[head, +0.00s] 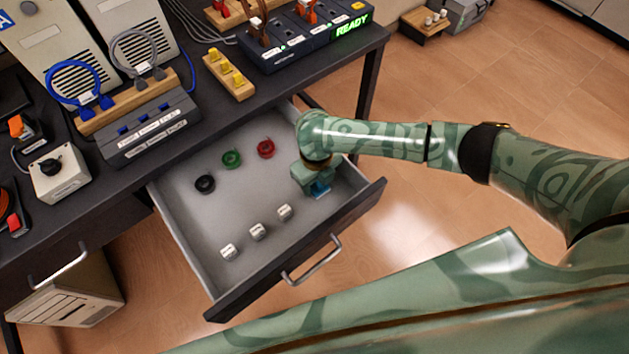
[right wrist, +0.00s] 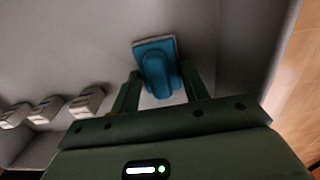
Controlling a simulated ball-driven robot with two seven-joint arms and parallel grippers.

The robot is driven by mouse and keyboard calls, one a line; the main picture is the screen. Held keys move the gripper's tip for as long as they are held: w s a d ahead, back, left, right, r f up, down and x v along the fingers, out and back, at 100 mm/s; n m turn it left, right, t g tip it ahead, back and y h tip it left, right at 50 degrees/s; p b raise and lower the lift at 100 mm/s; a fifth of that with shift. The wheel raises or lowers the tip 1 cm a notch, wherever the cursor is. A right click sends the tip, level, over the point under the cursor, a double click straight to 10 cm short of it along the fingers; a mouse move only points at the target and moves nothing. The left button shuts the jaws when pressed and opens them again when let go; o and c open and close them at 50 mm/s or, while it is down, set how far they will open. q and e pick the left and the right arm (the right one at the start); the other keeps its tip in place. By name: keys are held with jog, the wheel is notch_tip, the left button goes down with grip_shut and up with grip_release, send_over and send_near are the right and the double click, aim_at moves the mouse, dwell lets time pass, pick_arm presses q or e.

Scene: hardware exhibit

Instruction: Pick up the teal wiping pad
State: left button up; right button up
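The teal wiping pad (head: 320,189) lies in the right part of the open drawer (head: 222,228), partly hidden by my right gripper (head: 312,180). In the right wrist view the pad (right wrist: 157,68) shows a raised rounded grip on a flat base with a pale edge. The fingers of my right gripper (right wrist: 163,90) are apart, one on each side of the near end of the pad's grip. A gap shows between each finger and the grip. My left gripper is not in view.
The drawer also holds black (head: 205,184), green (head: 232,159) and red (head: 265,148) rings and three small white blocks (head: 257,231). Its walls and front handle (head: 312,262) stand around my right gripper. The dark desk (head: 215,112) above carries devices and cables.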

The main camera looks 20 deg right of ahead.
jog(key=shift+c, duration=1.1)
